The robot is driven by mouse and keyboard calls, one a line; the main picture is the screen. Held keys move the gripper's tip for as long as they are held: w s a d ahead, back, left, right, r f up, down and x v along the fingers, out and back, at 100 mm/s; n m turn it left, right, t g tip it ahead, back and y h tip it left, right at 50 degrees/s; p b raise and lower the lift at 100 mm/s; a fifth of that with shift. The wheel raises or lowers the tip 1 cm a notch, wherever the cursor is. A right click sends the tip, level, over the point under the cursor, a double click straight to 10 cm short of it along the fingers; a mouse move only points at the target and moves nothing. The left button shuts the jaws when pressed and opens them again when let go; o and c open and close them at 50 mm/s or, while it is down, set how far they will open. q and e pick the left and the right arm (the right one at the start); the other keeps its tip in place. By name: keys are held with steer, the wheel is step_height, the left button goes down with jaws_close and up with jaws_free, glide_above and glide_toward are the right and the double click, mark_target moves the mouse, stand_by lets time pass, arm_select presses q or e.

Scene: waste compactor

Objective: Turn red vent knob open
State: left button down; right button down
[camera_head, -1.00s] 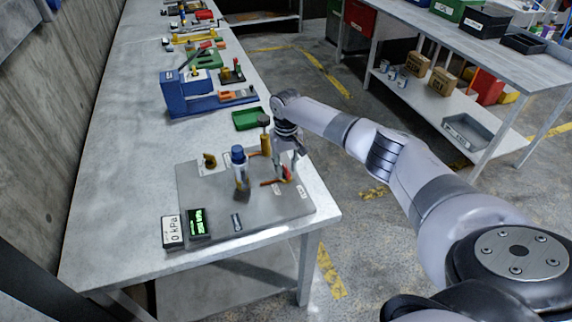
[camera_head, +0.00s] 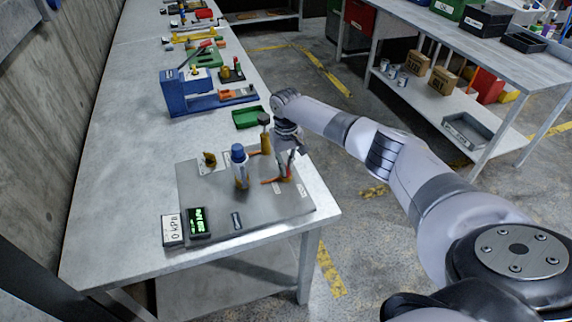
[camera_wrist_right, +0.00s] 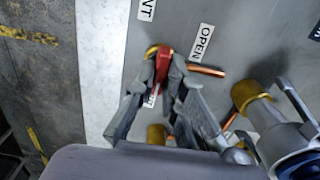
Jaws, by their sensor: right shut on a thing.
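The red vent knob (camera_wrist_right: 163,62) shows in the right wrist view, at the tips of my right gripper (camera_wrist_right: 166,78). The fingers are shut on it, and they hide part of it. An OPEN label (camera_wrist_right: 202,43) lies beside the knob on the grey panel. Another label, partly hidden, lies under the fingers. In the head view my right gripper (camera_head: 285,172) points down at the right part of the panel (camera_head: 262,213), and the knob itself is hard to make out there. My left gripper is not in view.
A blue-capped bottle-like part (camera_head: 239,168) and a yellow fitting (camera_head: 266,142) stand left of my right gripper. A 0 kPa display (camera_head: 172,231) and a green-lit display (camera_head: 199,222) sit at the panel's left front. A green tray (camera_head: 248,117) lies behind. The table's right edge is close.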

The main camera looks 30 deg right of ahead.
steer(key=shift+n, duration=0.3)
steer(key=n+p, duration=0.1)
steer(key=n, duration=0.2)
steer(key=shift+n, duration=0.3)
steer(key=n, duration=0.9)
steer(key=shift+n, duration=0.4)
steer(key=shift+r+n, duration=0.1)
steer(key=shift+n, duration=1.8)
steer(key=shift+w, duration=0.1)
steer(key=c, duration=1.7)
jaws_free()
steer(key=shift+o, duration=0.2)
